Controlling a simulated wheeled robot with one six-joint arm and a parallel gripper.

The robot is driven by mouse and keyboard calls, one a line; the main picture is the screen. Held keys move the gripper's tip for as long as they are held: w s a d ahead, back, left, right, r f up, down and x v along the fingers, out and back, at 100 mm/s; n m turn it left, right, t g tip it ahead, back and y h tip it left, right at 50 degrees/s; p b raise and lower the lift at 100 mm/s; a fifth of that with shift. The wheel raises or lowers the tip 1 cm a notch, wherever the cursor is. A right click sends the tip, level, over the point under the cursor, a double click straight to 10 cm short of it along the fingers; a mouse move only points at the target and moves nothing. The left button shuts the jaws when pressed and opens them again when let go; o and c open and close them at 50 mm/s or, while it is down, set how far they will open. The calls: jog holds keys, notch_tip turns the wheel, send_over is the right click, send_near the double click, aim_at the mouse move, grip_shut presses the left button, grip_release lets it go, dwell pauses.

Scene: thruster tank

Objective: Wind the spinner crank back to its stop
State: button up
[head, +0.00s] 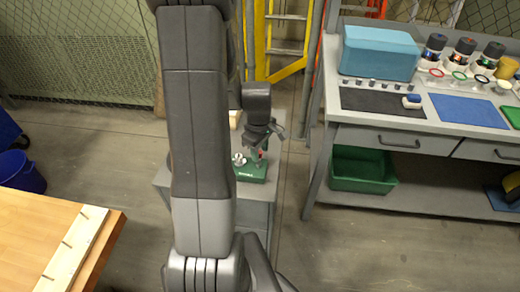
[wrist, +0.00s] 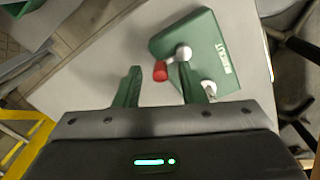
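The spinner is a green box (wrist: 205,48) with white lettering. It sits on a light grey top and also shows in the head view as a green base (head: 250,174) just below my gripper. Its crank has a silver hub (wrist: 183,53) and a red knob (wrist: 160,70) at the end of a short arm. My gripper (wrist: 160,72) is open, with its two green fingers apart. In the wrist picture the red knob lies between the fingertips, nearer the right one; I cannot tell the depth gap. A silver round part (wrist: 208,88) shows beside the right finger.
The spinner's grey stand (head: 255,215) is partly hidden by my arm. A workbench (head: 330,105) at right carries a blue case (head: 379,53) and several jars, with a green bin (head: 362,170) below. A wooden table (head: 30,235) stands front left; a yellow ladder (head: 288,45) stands behind.

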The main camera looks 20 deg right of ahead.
grip_shut()
